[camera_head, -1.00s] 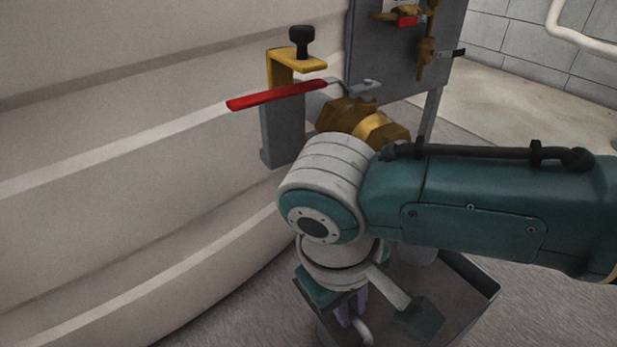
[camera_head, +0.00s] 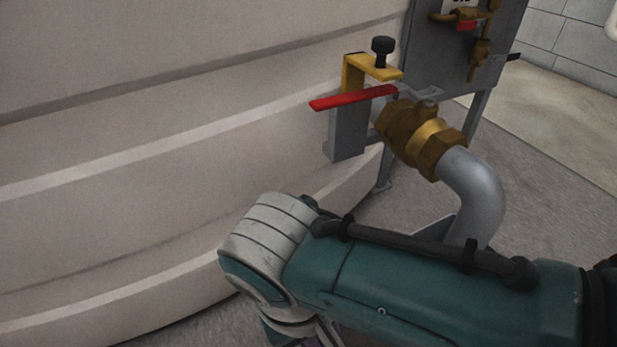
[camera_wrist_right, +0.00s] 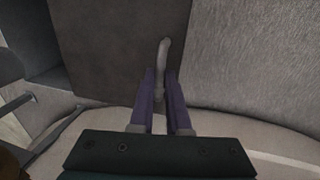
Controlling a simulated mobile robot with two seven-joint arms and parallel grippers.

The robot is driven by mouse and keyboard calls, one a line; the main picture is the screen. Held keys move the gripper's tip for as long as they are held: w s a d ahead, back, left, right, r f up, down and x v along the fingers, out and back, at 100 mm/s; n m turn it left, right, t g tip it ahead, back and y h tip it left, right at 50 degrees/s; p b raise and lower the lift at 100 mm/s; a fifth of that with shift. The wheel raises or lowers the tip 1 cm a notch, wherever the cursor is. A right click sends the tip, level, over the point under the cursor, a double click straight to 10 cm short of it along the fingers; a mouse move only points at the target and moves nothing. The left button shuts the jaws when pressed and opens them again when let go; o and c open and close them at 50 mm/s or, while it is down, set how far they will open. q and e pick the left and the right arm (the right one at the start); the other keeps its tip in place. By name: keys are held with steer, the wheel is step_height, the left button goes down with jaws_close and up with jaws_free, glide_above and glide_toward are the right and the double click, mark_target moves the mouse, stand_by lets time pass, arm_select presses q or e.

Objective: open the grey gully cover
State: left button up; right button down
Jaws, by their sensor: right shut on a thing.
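The gully cover (camera_wrist_right: 115,45) appears as a dark grey-brown flat panel in the right wrist view. A pale grey curved handle (camera_wrist_right: 162,52) stands out against it. My right gripper (camera_wrist_right: 160,76) has two purple fingers, shut on this handle with its end sticking out past the tips. How far the cover is tilted or raised, I cannot tell. In the head view my right arm runs to the lower left, and its gripper and the cover are below the picture edge. My left gripper is in neither view.
A large cream ribbed tank (camera_head: 150,150) fills the left, close beside my right wrist. A brass valve (camera_head: 415,130) with a red lever (camera_head: 352,98) and a grey elbow pipe (camera_head: 475,195) stand beyond my arm. A grey panel on legs (camera_head: 460,55) is behind. Grey floor lies right.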

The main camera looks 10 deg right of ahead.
steer(key=c, duration=0.9)
jaws_free()
steer(key=shift+d, duration=0.1)
steer(key=r+p, duration=0.2)
steer(key=r, duration=0.1)
steer(key=a+r+p, duration=0.1)
steer(key=r+p, duration=0.5)
steer(key=shift+s+a+r, duration=0.3)
steer(key=shift+a+r, duration=0.1)
